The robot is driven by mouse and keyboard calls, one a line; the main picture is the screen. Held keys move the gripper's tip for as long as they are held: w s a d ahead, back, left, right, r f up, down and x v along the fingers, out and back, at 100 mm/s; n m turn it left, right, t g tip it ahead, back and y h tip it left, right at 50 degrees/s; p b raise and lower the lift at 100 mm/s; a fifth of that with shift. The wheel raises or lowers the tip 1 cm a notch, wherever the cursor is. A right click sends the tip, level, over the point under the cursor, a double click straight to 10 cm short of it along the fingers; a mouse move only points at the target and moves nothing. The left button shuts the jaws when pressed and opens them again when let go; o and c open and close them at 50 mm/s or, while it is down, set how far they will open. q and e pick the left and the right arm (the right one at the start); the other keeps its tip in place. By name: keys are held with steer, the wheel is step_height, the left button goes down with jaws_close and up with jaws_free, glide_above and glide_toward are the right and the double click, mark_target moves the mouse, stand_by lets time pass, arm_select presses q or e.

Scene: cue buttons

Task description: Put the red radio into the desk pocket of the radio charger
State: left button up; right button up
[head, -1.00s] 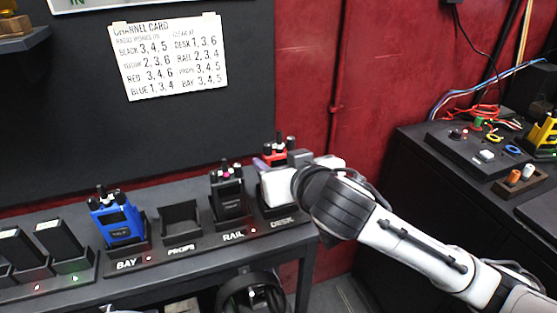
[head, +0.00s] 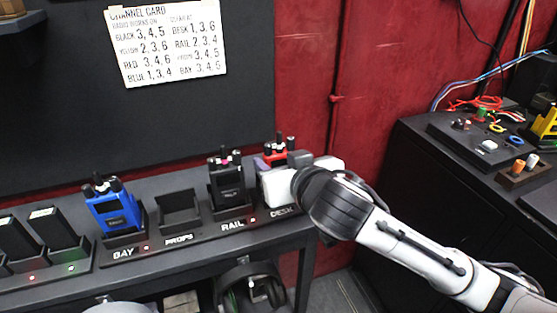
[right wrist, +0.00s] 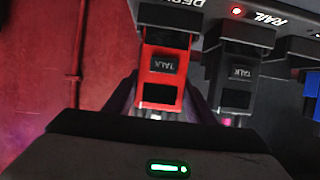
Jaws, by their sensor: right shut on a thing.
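The red radio (head: 276,153) is at the desk position, the right end of the radio charger (head: 207,233); its top shows behind my right gripper (head: 267,171). In the right wrist view the red radio (right wrist: 161,78) appears upside down, its TALK button facing the camera. Its lower end meets the dark desk pocket (right wrist: 170,17), and it looks seated in it, though the depth is hard to tell. My right gripper is shut around the radio's upper part. Its fingers largely hide the pocket in the head view. My left gripper is out of view.
A black radio (head: 227,183) stands in the rail pocket just left of my gripper. The props pocket (head: 179,213) is empty, and a blue radio (head: 115,209) stands in the bay pocket. A channel card (head: 168,42) hangs above. Headphones (head: 250,288) hang below the shelf.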

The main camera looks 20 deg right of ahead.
steer(key=shift+f, duration=0.15)
steer(key=o, duration=1.3)
steer(key=shift+c, duration=0.2)
steer(key=shift+f, duration=0.1)
steer(key=shift+s, duration=0.1)
steer(key=p+v, duration=0.4)
steer(key=v, duration=0.6)
steer(key=shift+r+p, duration=0.25)
steer(key=shift+p, duration=0.15)
